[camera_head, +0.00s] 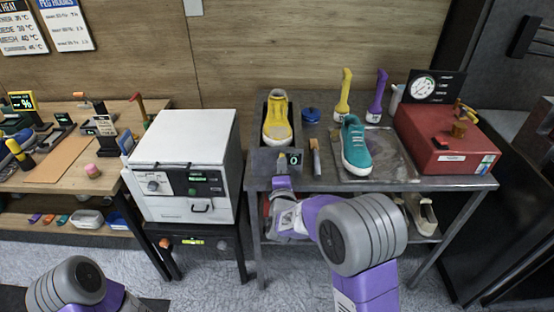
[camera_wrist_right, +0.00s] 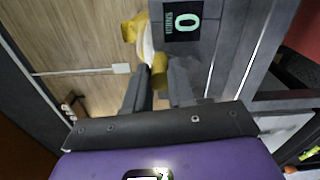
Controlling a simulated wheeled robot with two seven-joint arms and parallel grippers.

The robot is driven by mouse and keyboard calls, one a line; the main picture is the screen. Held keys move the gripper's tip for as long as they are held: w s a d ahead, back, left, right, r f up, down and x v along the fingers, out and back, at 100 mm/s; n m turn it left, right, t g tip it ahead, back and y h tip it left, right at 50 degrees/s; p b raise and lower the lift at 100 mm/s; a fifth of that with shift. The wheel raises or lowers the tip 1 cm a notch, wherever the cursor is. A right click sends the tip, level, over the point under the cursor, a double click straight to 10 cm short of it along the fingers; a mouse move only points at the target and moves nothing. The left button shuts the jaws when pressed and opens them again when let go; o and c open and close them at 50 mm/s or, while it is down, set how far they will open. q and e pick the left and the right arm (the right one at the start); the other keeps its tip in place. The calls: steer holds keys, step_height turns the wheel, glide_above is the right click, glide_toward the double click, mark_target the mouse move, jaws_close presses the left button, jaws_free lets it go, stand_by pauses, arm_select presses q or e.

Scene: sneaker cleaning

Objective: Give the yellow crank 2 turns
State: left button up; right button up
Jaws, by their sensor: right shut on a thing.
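The yellow crank (camera_head: 282,163) is on the front of the dark grey box (camera_head: 262,160) that holds a yellow sneaker (camera_head: 277,122). In the right wrist view the yellow crank (camera_wrist_right: 159,68) sits between the fingers of my right gripper (camera_wrist_right: 160,82), which is shut on it. In the head view my right gripper (camera_head: 282,181) reaches up to the box front from below and partly hides the crank. The turns display (camera_wrist_right: 182,22) beside the crank reads 0. My left gripper is out of view; only part of that arm shows at lower left.
The grey table (camera_head: 460,182) also holds a brush (camera_head: 316,157), a teal sneaker (camera_head: 355,148) on a tray and a red box (camera_head: 440,140) with a gauge. A white cabinet (camera_head: 185,150) stands left of it. Floor is open in front.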

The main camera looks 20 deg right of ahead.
steer(key=shift+f, duration=0.15)
steer(key=shift+s+d+f+b, duration=0.25)
steer(key=shift+d+f+b, duration=0.1)
steer(key=shift+d+f, duration=0.25)
steer(key=shift+s+d+f+b, duration=0.1)
steer(key=shift+d+f+b, duration=0.4)
steer(key=shift+f, duration=0.1)
steer(key=shift+s+d+f+b, duration=0.1)
steer(key=shift+d+f+b, duration=0.35)
steer(key=shift+f+b, duration=0.2)
steer(key=shift+f, duration=0.1)
